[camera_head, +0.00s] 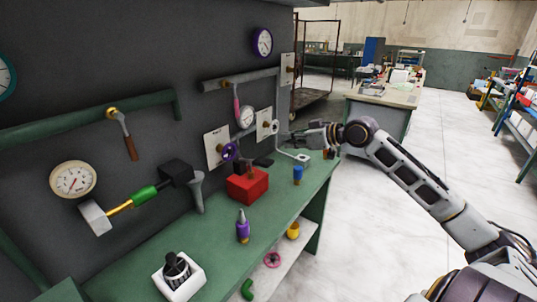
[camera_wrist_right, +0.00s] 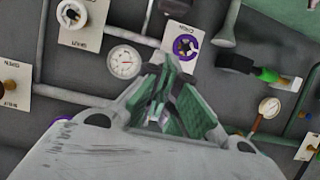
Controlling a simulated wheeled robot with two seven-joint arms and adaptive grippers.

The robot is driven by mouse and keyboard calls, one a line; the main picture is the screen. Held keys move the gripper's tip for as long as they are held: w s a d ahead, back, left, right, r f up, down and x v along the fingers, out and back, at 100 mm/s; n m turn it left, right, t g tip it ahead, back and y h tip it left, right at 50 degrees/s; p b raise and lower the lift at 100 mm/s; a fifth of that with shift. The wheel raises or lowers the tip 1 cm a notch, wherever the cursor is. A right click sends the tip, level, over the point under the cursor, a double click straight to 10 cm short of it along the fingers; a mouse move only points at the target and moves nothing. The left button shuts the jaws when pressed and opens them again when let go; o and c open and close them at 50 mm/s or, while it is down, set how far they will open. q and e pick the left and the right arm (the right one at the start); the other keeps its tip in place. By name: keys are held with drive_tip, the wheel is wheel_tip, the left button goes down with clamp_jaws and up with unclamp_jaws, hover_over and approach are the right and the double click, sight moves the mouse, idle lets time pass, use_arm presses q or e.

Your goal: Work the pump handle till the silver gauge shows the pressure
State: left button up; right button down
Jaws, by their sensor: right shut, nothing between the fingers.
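A small gauge with a pale silver rim (camera_head: 245,117) sits on the wall panel; a pale-rimmed gauge also shows in the wrist view (camera_wrist_right: 124,62). Its reading is too small to tell. A bent pale crank rod (camera_head: 290,150) sticks out from a white wall plate. A rod with a green grip (camera_head: 145,193) joins a black block to a pale metal block on the wall. I cannot tell which part is the pump handle. My right gripper (camera_head: 300,137) is shut and empty, close to the crank rod in the head view; contact cannot be told. My left gripper is out of view.
The green bench (camera_head: 215,245) holds a red box (camera_head: 247,185), a purple bottle-like item (camera_head: 243,228), a blue item (camera_head: 298,174) and a white-based black knob (camera_head: 179,275). A purple-rimmed gauge (camera_head: 262,42) and a cream-rimmed gauge (camera_head: 73,180) hang on the wall.

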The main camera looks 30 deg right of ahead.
drive_tip(key=shift+w, duration=0.1)
idle(0.4)
drive_tip(key=p, duration=0.2)
hover_over(269, 161)
drive_tip(key=shift+s+f, duration=0.15)
drive_tip(key=shift+f, duration=0.65)
drive_tip(key=shift+s+f, duration=0.1)
drive_tip(key=shift+f, duration=0.7)
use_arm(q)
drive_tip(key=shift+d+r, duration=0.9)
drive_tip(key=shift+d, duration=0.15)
use_arm(e)
drive_tip(key=shift+w+a+f, duration=0.2)
drive_tip(key=shift+w+a, duration=0.05)
drive_tip(key=shift+w, duration=0.25)
drive_tip(key=shift+s+f, duration=0.15)
drive_tip(key=shift+f, duration=0.6)
drive_tip(key=shift+s+d+f, duration=0.1)
drive_tip(key=shift+s+f, duration=0.05)
drive_tip(key=shift+f, duration=0.95)
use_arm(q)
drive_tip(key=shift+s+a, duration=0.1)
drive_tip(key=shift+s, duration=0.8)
use_arm(e)
drive_tip(key=shift+f, duration=0.15)
